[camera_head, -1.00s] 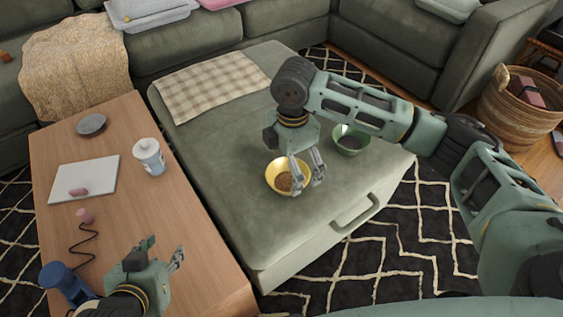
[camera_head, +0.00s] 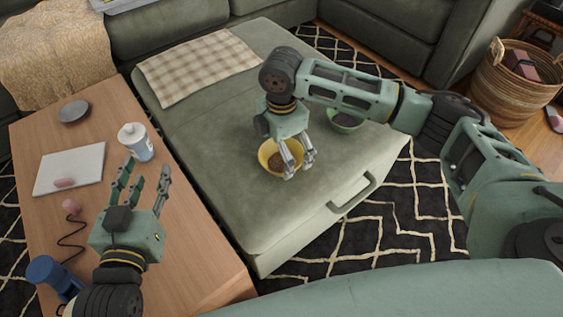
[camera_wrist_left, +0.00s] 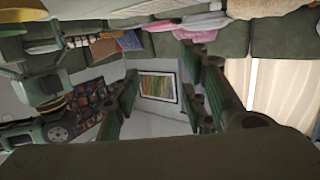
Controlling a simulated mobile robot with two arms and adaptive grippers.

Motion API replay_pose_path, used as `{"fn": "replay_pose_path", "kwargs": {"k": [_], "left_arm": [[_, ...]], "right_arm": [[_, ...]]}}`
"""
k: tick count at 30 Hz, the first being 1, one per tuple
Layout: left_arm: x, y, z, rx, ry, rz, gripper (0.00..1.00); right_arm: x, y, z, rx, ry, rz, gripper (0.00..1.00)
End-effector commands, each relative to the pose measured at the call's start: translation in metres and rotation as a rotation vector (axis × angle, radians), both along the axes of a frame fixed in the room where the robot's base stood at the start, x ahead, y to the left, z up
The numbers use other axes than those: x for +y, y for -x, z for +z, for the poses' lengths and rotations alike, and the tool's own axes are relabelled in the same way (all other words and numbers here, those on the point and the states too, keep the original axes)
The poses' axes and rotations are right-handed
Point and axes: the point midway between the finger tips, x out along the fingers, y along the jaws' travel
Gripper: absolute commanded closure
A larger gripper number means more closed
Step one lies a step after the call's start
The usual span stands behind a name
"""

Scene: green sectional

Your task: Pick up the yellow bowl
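The yellow bowl (camera_head: 265,158), with something brown inside, sits upright on the green ottoman (camera_head: 215,130) in the head view. My right gripper (camera_head: 299,172) points down at the bowl's right side. A gap shows between its fingers, which overlap the right rim; whether they touch it I cannot tell. My left gripper (camera_head: 141,182) is open and empty over the wooden table, its fingers pointing up in the picture. Its spread fingers also show in the left wrist view (camera_wrist_left: 160,95), with no object between them.
A green bowl (camera_head: 345,122) stands right of the yellow one, partly behind my right arm. A checked cloth (camera_head: 197,62) lies on the ottoman.

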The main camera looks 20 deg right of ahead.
Motion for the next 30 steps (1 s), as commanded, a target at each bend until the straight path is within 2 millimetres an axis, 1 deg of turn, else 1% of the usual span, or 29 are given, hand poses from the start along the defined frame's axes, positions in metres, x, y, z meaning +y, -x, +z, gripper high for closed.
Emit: {"fn": "replay_pose_path", "kwargs": {"k": [1,6,9,12,18,30], "left_arm": [[-0.002,-0.002,0.007,-0.048,0.013,-0.003,0.6],[-0.007,-0.006,0.037,-0.186,0.047,-0.013,0.6],[-0.008,-0.006,0.047,-0.23,0.059,-0.015,0.6],[-0.009,-0.006,0.051,-0.245,0.062,-0.016,0.6],[-0.009,-0.006,0.051,-0.246,0.063,-0.016,0.6],[-0.009,-0.006,0.051,-0.245,0.062,-0.016,0.6]], "right_arm": [[0.0,-0.001,-0.007,0.0,0.0,0.0,0.0],[0.0,-0.001,-0.02,-0.001,0.001,0.0,0.0],[0.0,0.0,-0.023,-0.001,0.001,0.0,0.0],[0.0,0.0,-0.024,-0.001,0.001,0.001,0.0],[0.0,0.0,-0.024,-0.001,0.001,0.0,0.01],[0.0,0.0,-0.024,-0.001,0.0,0.0,0.36]]}}
